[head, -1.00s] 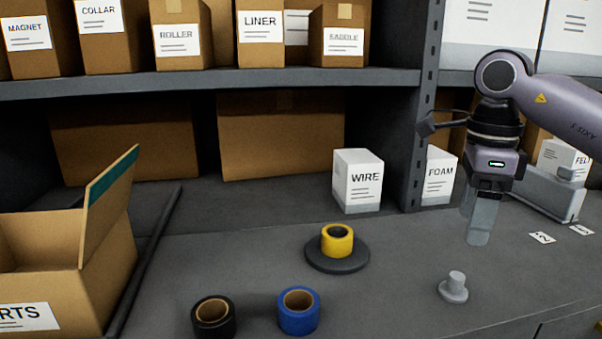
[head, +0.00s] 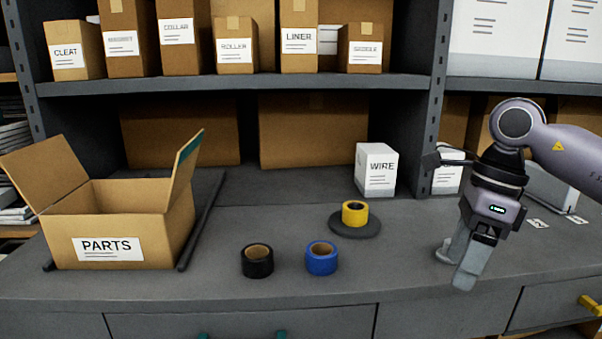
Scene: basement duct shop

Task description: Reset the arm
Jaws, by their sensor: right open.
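My right gripper (head: 466,272) hangs over the right part of the grey workbench (head: 330,285), fingers pointing down and a little left. It is open, with nothing seen between its fingers. My left gripper does not show.
An open PARTS carton (head: 150,215) stands at the left. Black tape (head: 257,268) and blue tape (head: 321,265) rolls lie mid-bench. A yellow roll (head: 355,221) sits on a dark disc (head: 368,230). A white WIRE box (head: 376,179) stands behind. The front right bench is clear.

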